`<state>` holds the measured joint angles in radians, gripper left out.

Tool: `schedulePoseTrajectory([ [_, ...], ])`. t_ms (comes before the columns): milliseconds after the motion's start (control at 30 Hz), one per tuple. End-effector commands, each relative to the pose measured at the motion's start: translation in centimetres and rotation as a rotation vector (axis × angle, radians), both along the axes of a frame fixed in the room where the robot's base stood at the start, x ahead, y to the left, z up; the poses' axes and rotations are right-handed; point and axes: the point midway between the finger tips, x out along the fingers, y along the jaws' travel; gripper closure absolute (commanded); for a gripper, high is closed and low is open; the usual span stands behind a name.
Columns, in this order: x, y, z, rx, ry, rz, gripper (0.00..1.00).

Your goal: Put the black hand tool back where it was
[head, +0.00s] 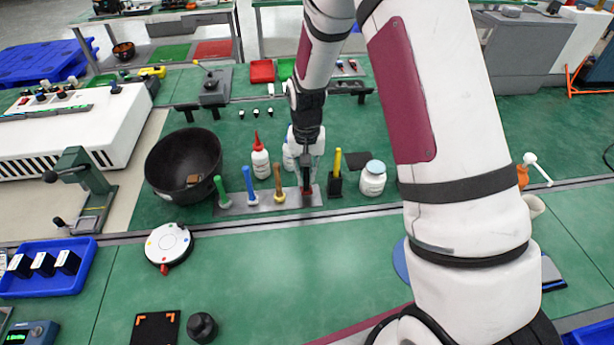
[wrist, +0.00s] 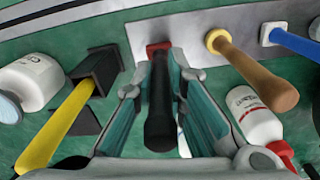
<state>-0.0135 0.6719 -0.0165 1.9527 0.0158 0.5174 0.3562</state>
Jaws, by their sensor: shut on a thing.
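The black hand tool (wrist: 160,110) has a dark handle and a red collar. It stands between the two fingers of my gripper (wrist: 161,85) in the wrist view, and the gripper is shut on it. In the head view my gripper (head: 306,180) is over the right end of the grey metal rack (head: 232,208). The red collar is at the rack's plate (wrist: 200,30); whether it is fully seated is hard to tell. Green (head: 221,191), blue (head: 250,186) and brown (head: 279,184) handled tools stand along the rack to the left.
A yellow-handled tool (head: 338,163) stands in a black block right of the rack, with a white jar (head: 373,179) beyond. A white bottle with red tip (head: 260,160) is behind the rack. A black bowl (head: 184,160) is left.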

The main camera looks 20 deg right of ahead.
Motion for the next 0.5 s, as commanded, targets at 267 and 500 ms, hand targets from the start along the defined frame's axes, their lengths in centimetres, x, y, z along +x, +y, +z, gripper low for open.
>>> schedulePoseTrajectory([
  [267,0.0,0.0,-1.4,0.0,-0.001,0.0,1.0],
  [500,0.0,0.0,-1.7,0.0,0.0,0.0,0.83],
])
